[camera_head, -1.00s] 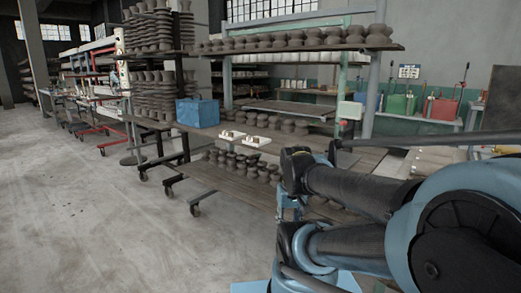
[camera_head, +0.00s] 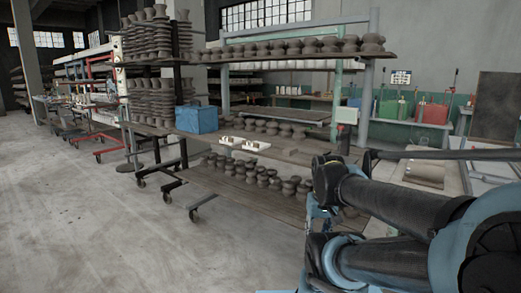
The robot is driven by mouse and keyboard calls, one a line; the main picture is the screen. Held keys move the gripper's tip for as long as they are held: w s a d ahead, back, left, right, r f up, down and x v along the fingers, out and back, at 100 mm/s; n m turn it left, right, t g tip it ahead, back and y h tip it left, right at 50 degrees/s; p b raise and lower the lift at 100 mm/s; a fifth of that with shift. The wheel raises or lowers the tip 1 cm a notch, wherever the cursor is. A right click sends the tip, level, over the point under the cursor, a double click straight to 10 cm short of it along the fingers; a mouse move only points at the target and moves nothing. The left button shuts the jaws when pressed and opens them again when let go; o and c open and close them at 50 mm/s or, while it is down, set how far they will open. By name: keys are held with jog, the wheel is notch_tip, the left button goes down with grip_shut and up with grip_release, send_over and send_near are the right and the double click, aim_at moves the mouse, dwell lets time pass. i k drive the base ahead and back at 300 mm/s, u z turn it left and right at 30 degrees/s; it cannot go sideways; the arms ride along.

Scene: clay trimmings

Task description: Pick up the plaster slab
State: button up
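No plaster slab can be singled out for certain. A flat beige panel (camera_head: 425,174) lies on a surface at the right, beyond my arm. My arm's black links and blue joints fill the lower right. My gripper cannot be made out in this view, and nothing is seen held.
A blue crate (camera_head: 197,119) stands on the middle shelf (camera_head: 165,131). Grey clay pots (camera_head: 290,47) line the top shelf, with more below. The rack stands on castors. A red container (camera_head: 433,113) stands at the back right. The concrete floor (camera_head: 85,215) at the left is clear.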

aim_at(256, 145)
jog(key=z, duration=0.05)
jog(key=i, duration=1)
jog(key=u, duration=0.05)
